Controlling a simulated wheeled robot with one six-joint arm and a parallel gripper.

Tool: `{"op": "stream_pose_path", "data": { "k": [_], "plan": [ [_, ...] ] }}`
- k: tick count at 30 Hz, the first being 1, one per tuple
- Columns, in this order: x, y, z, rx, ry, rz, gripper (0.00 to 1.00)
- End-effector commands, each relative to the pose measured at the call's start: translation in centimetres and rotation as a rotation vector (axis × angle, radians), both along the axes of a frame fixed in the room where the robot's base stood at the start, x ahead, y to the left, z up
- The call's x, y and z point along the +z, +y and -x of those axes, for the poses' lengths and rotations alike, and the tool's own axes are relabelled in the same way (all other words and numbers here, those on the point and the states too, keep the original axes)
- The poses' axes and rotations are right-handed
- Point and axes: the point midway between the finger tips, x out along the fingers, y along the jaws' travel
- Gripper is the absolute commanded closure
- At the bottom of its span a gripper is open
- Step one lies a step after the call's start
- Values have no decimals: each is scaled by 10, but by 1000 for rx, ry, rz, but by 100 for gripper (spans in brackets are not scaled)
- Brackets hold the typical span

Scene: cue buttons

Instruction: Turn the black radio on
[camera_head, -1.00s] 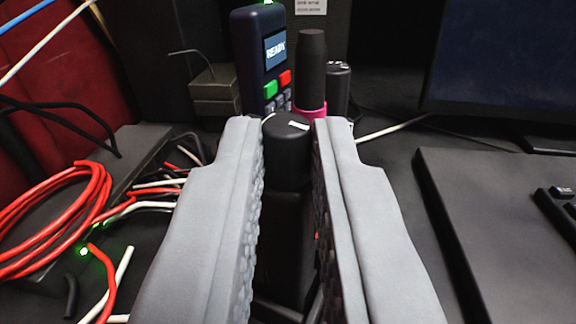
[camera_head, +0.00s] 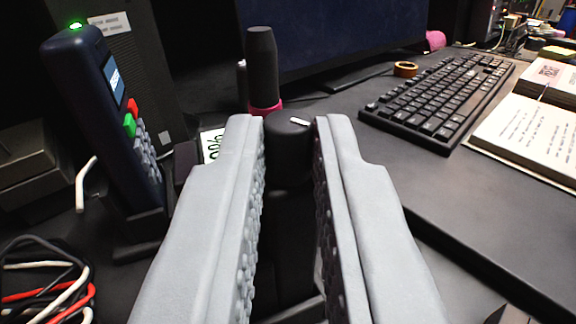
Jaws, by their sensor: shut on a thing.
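The black radio (camera_head: 291,245) stands upright, mostly hidden between and below my jaws. Its round black knob (camera_head: 288,136), with a short white mark on top, sits between the fingertips. My gripper (camera_head: 289,130), with two grey padded fingers, is shut on the knob. A thick black antenna (camera_head: 262,65) with a pink ring at its base rises just behind the knob; it appears to belong to the radio. I see no lit lamp on the radio.
A dark blue keypad device (camera_head: 95,110) with a green light stands close on the left in a cradle. Cables (camera_head: 45,285) lie at lower left. A keyboard (camera_head: 435,100), an open book (camera_head: 530,140) and a tape roll (camera_head: 405,69) lie to the right. A monitor (camera_head: 345,35) stands behind.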

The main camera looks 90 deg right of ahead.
Motion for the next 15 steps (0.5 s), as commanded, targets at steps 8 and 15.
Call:
{"op": "stream_pose_path", "data": {
  "k": [8, 15],
  "plan": [
    [-1, -1, -3, -115, 0, 0, 100],
    [0, -1, -3, -147, -1, 1, 100]
  ]
}}
